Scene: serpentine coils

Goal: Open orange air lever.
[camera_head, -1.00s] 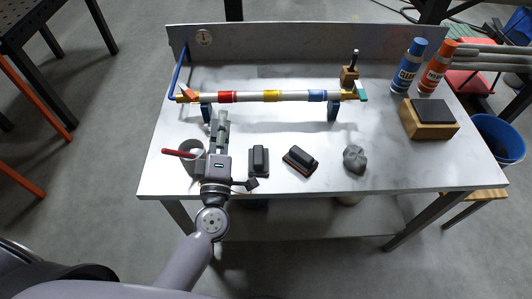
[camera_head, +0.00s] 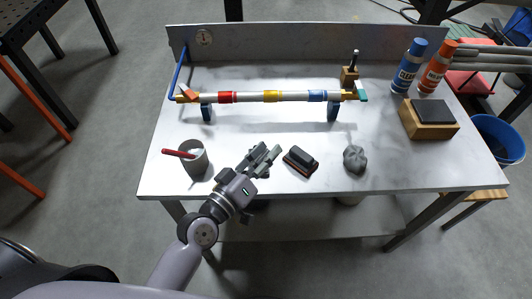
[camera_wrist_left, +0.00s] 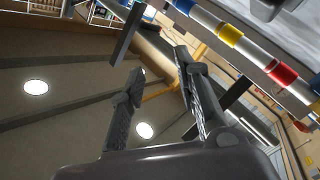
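The orange air lever (camera_head: 189,90) sits at the left end of a white pipe (camera_head: 245,97) with red, yellow and blue bands, held on two dark blue supports. It slants up to the left. My left gripper (camera_head: 267,152) is in front of the pipe, below and right of the lever, near the bench's front. In the left wrist view, its two fingers (camera_wrist_left: 160,65) are apart with nothing between them. The banded pipe (camera_wrist_left: 252,53) runs across that view's upper right; I cannot make out the lever there. My right gripper is not in view.
A teal lever (camera_head: 361,91) is at the pipe's right end. A blue hose (camera_head: 179,70) rises at the left. A grey cup (camera_head: 197,161) with a red-handled tool, a dark brush-like block (camera_head: 300,160) and a grey lump (camera_head: 354,159) stand along the front.

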